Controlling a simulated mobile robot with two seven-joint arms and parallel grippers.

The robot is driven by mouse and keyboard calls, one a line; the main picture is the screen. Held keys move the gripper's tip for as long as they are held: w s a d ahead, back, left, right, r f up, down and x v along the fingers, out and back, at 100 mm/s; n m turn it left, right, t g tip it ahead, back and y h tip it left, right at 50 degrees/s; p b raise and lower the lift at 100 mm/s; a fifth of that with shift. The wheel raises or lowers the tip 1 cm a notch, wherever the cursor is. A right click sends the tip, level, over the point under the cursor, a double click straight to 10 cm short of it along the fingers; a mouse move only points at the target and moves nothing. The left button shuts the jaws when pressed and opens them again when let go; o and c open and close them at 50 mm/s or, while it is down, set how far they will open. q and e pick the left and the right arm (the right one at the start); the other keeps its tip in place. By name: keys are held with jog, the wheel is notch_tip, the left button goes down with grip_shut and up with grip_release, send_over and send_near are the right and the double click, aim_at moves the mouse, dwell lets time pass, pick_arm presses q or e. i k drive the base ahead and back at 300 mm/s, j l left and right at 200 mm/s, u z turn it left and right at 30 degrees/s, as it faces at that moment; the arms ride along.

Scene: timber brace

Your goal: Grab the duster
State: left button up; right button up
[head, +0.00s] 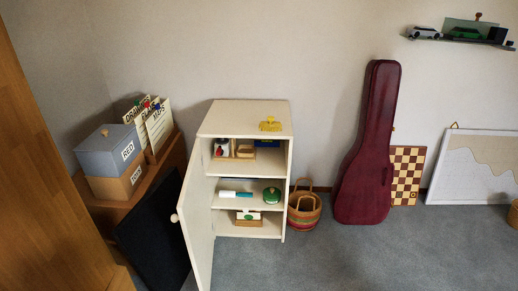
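I cannot make out for certain which thing is the duster. An open cream cabinet (216,122) stands in the middle of the head view and holds several small things. On its middle shelf lies a white and teal cylindrical object (236,194) that could be the duster. Beside it on the right sits a round green object (271,195). On the bottom shelf is a small wooden block-like item (248,220) with white and green parts. Neither of my grippers is in view.
The cabinet's door (200,225) stands open toward the front left. A yellow object (270,124) sits on the cabinet top. A woven basket (304,215) and a dark red guitar case (370,150) stand to the right. The carpet at front right is clear.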

aim_at(270, 125)
jog(key=i+l+z, duration=0.15)
jog(key=i, duration=0.75)
jog(key=i+l+z, duration=0.2)
jog(key=i, duration=0.65)
